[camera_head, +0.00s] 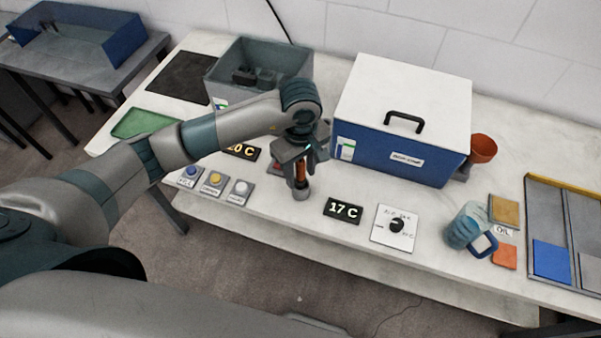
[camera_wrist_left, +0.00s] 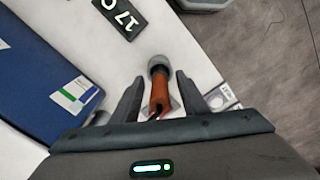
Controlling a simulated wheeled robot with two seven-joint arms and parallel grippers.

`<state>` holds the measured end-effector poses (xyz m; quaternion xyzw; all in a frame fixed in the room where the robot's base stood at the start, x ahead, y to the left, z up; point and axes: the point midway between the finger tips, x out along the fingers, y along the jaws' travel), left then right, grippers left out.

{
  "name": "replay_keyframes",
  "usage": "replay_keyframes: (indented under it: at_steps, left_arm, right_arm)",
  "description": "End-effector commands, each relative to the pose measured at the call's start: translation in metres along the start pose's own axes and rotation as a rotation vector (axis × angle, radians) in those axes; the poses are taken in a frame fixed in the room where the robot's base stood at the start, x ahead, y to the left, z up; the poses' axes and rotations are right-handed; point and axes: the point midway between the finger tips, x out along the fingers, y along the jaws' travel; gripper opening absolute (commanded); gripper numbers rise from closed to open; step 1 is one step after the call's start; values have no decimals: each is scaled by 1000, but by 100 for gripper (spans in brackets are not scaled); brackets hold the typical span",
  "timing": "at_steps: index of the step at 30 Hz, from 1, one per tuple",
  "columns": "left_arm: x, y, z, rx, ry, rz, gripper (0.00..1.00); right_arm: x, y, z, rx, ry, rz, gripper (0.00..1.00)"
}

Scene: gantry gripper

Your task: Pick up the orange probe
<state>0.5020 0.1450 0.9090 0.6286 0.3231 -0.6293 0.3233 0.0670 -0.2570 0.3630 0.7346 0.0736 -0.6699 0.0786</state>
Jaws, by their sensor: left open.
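The orange probe (camera_head: 300,171) stands in a small grey holder (camera_head: 301,193) near the front edge of the table. My left gripper (camera_head: 299,180) is over it from above, with its fingers on either side of the probe. In the left wrist view the orange probe (camera_wrist_left: 164,92) lies between the two open fingers of my left gripper (camera_wrist_left: 155,95), with gaps visible beside it. The grey holder (camera_wrist_left: 158,65) shows beyond the fingertips. My right gripper is not in view.
A 17 C display (camera_head: 343,210) and a dial panel (camera_head: 396,228) are right of the probe. Buttons (camera_head: 214,183) are left. A blue box with white lid (camera_head: 405,105) and a grey bin (camera_head: 290,62) stand behind. A blue mug (camera_head: 463,228) is farther right.

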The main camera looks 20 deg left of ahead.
Motion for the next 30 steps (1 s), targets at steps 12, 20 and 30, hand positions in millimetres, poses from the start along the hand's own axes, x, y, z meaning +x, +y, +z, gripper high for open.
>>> replay_keyframes:
  at_steps: [12,20,30]
  left_arm:
    - [6,0,0,1,1,0,40]
    - [6,0,0,0,1,0,19]
    - [6,0,0,0,1,1,0]
  right_arm:
    - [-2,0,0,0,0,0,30]
    - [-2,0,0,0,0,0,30]
    - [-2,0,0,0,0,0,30]
